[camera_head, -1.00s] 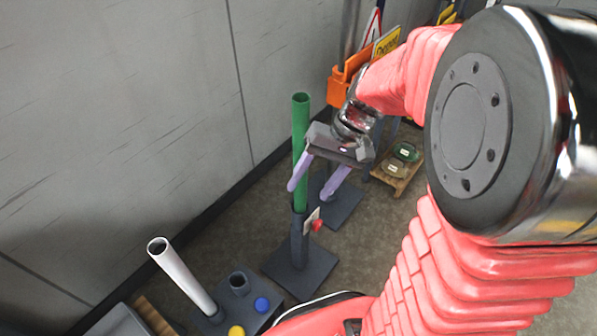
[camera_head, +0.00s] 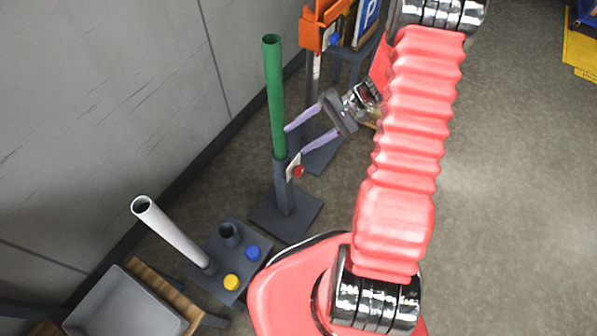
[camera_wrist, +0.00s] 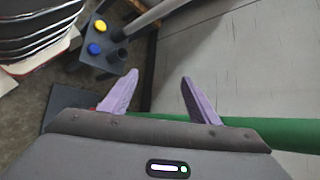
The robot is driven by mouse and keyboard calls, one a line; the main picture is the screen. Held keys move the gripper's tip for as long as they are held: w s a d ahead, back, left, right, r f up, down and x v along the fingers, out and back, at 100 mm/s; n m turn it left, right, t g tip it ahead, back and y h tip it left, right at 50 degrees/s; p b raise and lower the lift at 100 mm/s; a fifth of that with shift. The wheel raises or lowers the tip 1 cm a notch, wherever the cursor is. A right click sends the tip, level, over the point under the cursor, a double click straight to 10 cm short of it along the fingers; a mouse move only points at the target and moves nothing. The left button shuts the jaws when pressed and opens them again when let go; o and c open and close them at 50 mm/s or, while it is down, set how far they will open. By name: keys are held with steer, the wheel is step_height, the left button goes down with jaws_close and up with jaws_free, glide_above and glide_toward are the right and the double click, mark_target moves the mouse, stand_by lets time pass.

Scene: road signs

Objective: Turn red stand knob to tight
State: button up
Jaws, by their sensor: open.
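The red knob (camera_head: 298,171) is on the side of a dark grey stand (camera_head: 283,195), beside a small pale plate. A green pole (camera_head: 273,100) stands upright in this stand. My gripper (camera_head: 296,140) is open and empty, a little above the knob and right of the pole, its purple fingers pointing left. In the wrist view the open fingers (camera_wrist: 160,78) have nothing between them. The green pole (camera_wrist: 290,134) passes behind the palm there, which hides most of the stand. Which way the knob is turned cannot be told.
A white pole (camera_head: 172,232) leans from a low grey base with a yellow knob (camera_head: 232,282) and a blue knob (camera_head: 253,252). A grey tray (camera_head: 122,305) is at lower left. An orange holder (camera_head: 322,25) with signs stands behind. The wall is close on the left; floor at right is clear.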

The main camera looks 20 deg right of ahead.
steer(key=d+f+m+t+y, duration=0.1)
steer(key=d+f+m+t, duration=0.2)
steer(key=f, duration=0.5)
steer(key=d+f+m+t+y, duration=0.1)
steer(key=d+f+m+t, duration=0.25)
steer(key=f, duration=0.45)
steer(key=m+t+h, duration=0.4)
steer(key=m+t, duration=0.2)
steer(key=t, duration=0.1)
glide_toward(302, 173)
steer(key=v, duration=0.3)
steer(key=shift+w, duration=0.15)
steer(key=shift+x, duration=6.9)
steer(key=shift+a+r, duration=0.1)
steer(key=shift+r, duration=0.05)
steer(key=shift+c, duration=0.7)
steer(key=c, duration=0.9)
steer(key=shift+a, duration=0.25)
steer(key=shift+d, duration=0.15)
